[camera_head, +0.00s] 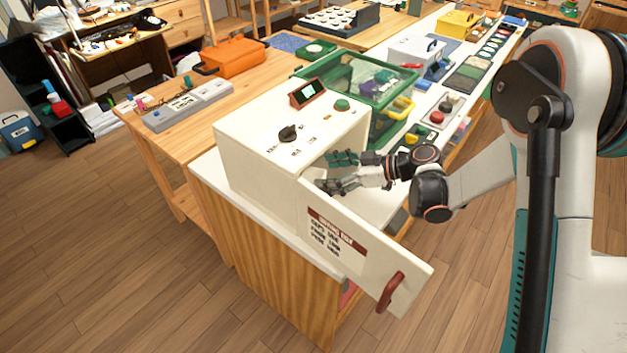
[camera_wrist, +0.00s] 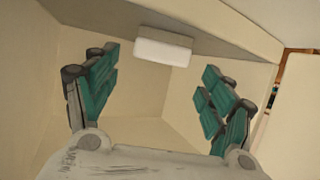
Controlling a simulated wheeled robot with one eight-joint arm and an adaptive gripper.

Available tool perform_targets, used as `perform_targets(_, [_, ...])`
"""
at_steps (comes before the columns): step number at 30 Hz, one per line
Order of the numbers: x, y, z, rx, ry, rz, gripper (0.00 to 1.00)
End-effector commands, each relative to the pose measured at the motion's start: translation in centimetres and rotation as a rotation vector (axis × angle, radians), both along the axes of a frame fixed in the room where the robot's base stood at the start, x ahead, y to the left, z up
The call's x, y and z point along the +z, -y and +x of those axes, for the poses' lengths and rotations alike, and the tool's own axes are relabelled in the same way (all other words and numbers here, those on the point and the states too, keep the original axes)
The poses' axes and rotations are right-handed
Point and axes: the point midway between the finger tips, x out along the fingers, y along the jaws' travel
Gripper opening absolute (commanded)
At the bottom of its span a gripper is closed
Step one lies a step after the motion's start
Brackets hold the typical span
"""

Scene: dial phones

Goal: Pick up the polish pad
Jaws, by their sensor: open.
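A small white block, which looks like the polish pad (camera_wrist: 163,48), lies inside the cream cabinet box (camera_head: 258,155), against a pale surface. My gripper (camera_head: 341,172) is at the box's open front, its fingers partly inside. In the wrist view my gripper (camera_wrist: 160,68) is open, with teal finger pads wide apart on either side. The white block is beyond the fingertips, between them in the picture, and I see no contact. In the head view the block is hidden by the box.
The box's open door (camera_head: 352,245) with a red handle (camera_head: 391,292) swings out below my gripper. A green-framed clear bin (camera_head: 358,88) stands behind the box. A wooden table (camera_head: 165,140) with an orange case (camera_head: 234,56) is at left. Wooden floor is clear in front.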

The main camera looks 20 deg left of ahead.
Motion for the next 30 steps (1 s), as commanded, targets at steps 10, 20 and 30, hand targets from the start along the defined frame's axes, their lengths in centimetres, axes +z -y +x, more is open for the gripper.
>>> perform_targets(10, [-1.6, -3.8, 0.2, 0.001, 0.001, 0.000, 0.75])
perform_targets(20, [-1.4, -3.8, 0.2, 0.000, 0.001, 0.000, 0.39])
perform_targets(30, [-1.5, -3.7, 0.2, 0.000, 0.001, 0.000, 0.23])
